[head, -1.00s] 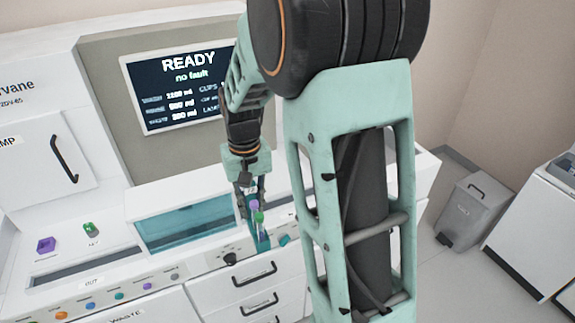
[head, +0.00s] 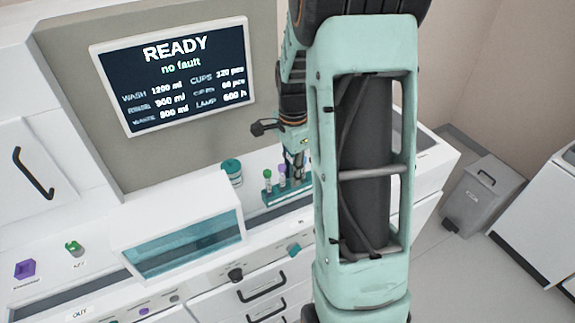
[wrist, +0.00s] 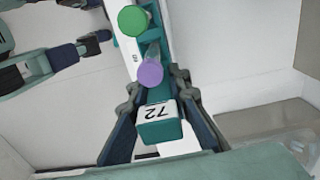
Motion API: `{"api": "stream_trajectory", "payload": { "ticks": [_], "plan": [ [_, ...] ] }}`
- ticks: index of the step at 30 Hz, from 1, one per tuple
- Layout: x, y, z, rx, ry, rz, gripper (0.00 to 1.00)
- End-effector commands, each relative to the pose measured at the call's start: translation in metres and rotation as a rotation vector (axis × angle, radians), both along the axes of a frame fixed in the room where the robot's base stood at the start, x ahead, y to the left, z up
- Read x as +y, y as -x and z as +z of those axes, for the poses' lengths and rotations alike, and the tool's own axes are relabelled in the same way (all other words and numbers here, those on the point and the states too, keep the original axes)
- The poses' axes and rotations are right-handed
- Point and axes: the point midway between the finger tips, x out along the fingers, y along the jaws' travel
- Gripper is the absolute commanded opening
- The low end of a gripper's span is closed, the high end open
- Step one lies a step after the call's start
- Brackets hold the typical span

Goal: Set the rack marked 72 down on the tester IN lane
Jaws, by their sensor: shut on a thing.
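The rack marked 72 is a teal tube rack (head: 272,196) holding tubes with green and purple caps. In the wrist view its 72 label (wrist: 158,111) faces me, upside down. My gripper (head: 298,172) is shut on the near end of the rack, with one finger on each side (wrist: 158,98). The rack is over the white counter to the right of the teal-windowed cover. The tester IN lane appears to run along there; the rack hides much of it. I cannot tell whether the rack touches it. My arm hides the rack's right end in the head view.
The teal-windowed cover (head: 185,245) stands left of the rack. A teal-lidded jar (head: 232,172) stands close behind it. The READY screen (head: 175,75) is on the back panel. Purple (head: 25,268) and green (head: 74,248) items sit far left. A grey bin (head: 480,195) stands right.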

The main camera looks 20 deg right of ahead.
Motion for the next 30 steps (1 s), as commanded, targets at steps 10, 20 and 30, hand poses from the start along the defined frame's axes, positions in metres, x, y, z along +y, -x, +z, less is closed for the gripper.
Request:
{"api": "stream_trajectory", "payload": {
  "ticks": [10, 20, 30],
  "plan": [
    [-0.002, 0.000, -0.014, 0.000, 0.000, -0.027, 0.00],
    [-0.002, 0.001, -0.043, 0.000, 0.000, -0.027, 0.00],
    [-0.002, 0.000, -0.051, -0.001, 0.000, -0.026, 0.00]
  ]
}}
